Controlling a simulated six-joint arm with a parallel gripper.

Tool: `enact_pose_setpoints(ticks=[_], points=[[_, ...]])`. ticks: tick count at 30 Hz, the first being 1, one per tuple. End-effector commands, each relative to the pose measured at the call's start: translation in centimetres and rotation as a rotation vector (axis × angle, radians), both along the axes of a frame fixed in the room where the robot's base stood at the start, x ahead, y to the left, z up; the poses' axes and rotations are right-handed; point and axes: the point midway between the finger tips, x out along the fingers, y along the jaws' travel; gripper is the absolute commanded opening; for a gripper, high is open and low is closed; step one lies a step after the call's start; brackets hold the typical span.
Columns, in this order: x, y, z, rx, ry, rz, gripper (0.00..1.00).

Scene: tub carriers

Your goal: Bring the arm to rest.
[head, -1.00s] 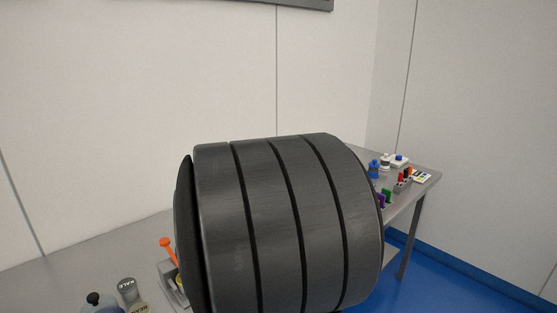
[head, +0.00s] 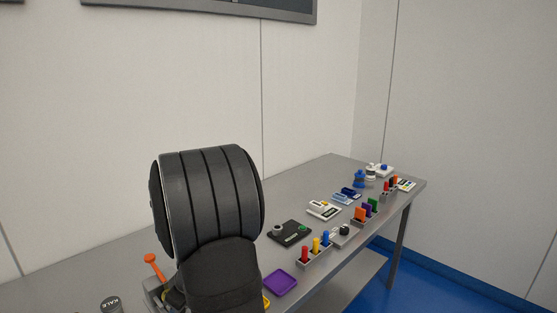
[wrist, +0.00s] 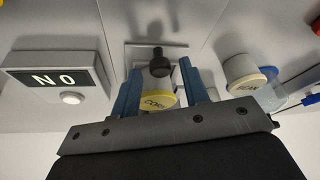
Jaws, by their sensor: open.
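My gripper (wrist: 161,92) shows in the wrist view with its two blue fingers spread apart. A tub with a yellow lid (wrist: 158,101), its label partly readable as CORN, shows between the fingers, with clear space on both sides. A black knob (wrist: 160,66) on a post shows just above that tub in the picture, over a grey plate. In the head view my dark arm stands in front of the bench, and the gripper is hidden.
The grey bench (head: 330,172) runs to the right, bearing several coloured blocks and a purple tray (head: 280,282). An orange-handled item (head: 153,266) and a KALE tub (head: 111,304) are at lower left.

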Motion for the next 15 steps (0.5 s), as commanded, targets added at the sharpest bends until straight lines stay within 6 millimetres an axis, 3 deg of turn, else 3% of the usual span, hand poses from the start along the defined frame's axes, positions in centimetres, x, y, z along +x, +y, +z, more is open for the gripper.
enact_pose_setpoints(ticks=[15], points=[[0.02,0.02,-0.08,0.001,-0.001,0.000,0.41]])
